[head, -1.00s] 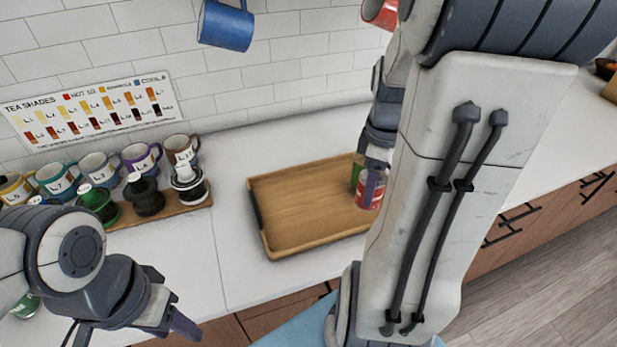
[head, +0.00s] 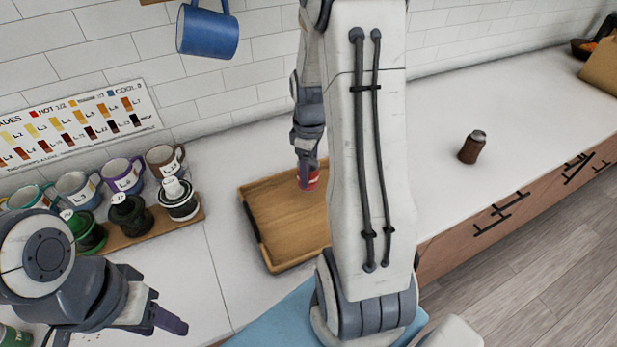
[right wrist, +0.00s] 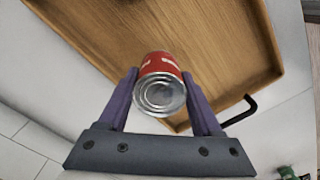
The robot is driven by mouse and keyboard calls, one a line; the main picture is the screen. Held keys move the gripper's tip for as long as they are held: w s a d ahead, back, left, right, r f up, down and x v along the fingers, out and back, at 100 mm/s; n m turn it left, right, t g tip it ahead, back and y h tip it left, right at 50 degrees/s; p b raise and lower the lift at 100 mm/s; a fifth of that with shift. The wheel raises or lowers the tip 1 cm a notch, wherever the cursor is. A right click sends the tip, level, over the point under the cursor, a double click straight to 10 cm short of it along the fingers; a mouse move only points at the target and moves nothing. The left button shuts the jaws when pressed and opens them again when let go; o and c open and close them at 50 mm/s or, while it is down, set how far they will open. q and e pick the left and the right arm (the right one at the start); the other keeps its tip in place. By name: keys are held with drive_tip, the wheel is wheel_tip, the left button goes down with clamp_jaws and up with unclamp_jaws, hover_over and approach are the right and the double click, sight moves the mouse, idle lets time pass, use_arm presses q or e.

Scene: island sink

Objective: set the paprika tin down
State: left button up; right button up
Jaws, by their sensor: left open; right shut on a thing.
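The red paprika tin (head: 309,183) is in my right gripper (head: 306,166), at the back part of the wooden tray (head: 285,262). In the right wrist view the tin (right wrist: 160,85) sits between the two purple fingers (right wrist: 160,100), its silver ringed end facing the camera and tray wood beyond it. I cannot tell whether it touches the tray floor. My right arm hides the tray's right side in the head view. My left gripper (head: 165,318) is open and empty at the lower left, in front of the counter.
A blue mug (head: 207,30) hangs above. A wooden bowl (head: 583,48) is at far right.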

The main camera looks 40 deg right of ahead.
drive_tip(key=shift+w+a+f+p, duration=0.15)
drive_tip(key=shift+f+p, duration=0.2)
drive_tip(key=shift+f, duration=1.75)
drive_tip(key=shift+f, duration=0.2)
drive_tip(key=o, duration=1.4)
drive_tip(key=shift+r, duration=0.1)
